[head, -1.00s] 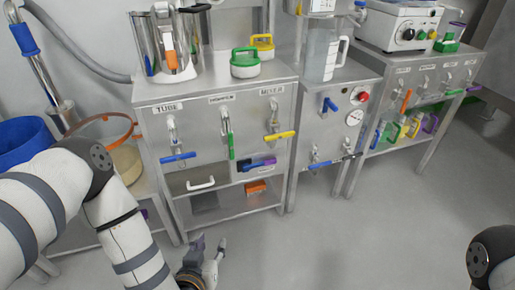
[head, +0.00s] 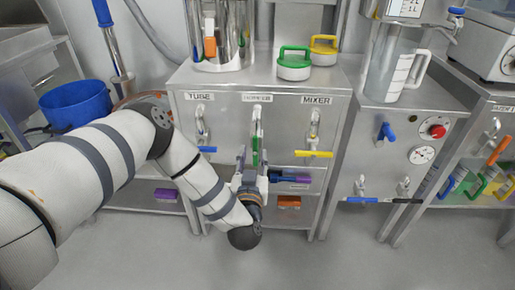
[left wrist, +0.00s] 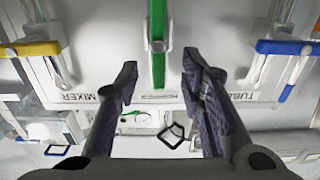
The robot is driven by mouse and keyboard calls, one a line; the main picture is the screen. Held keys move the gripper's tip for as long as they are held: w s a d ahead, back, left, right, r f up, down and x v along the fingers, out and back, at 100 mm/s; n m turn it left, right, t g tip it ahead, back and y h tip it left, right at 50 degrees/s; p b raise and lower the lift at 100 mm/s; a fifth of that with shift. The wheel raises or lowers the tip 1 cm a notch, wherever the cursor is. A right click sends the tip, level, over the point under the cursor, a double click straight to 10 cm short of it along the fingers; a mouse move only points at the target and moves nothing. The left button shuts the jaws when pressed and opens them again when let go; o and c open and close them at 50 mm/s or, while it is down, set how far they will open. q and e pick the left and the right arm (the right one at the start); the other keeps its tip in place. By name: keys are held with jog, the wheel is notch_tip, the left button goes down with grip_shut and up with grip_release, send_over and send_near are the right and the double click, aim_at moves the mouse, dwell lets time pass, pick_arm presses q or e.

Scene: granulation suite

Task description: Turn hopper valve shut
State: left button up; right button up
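The hopper valve has a green lever (head: 255,151) hanging vertically from its metal pipe, in the middle of the cabinet front, between the TUBE and MIXER valves. My left gripper (head: 253,165) is in front of the cabinet, just at the lower part of this lever. In the left wrist view the picture is upside down, and the green lever (left wrist: 158,45) points in between the two dark fingertips of my left gripper (left wrist: 160,72). The fingers are open, with a gap on each side of the lever. My right gripper is out of view.
The TUBE valve's blue lever (head: 207,149) and the MIXER valve's yellow lever (head: 314,154) lie horizontal on either side. A blue and purple object (head: 290,178) sits close to the gripper's right. An orange block (head: 289,201) lies on the lower shelf.

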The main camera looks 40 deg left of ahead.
aim_at(255, 148)
pick_arm(q)
jog(key=x, duration=0.5)
jog(key=shift+d+b, duration=0.1)
jog(key=shift+b, duration=0.2)
jog(key=shift+c, duration=0.6)
grip_shut()
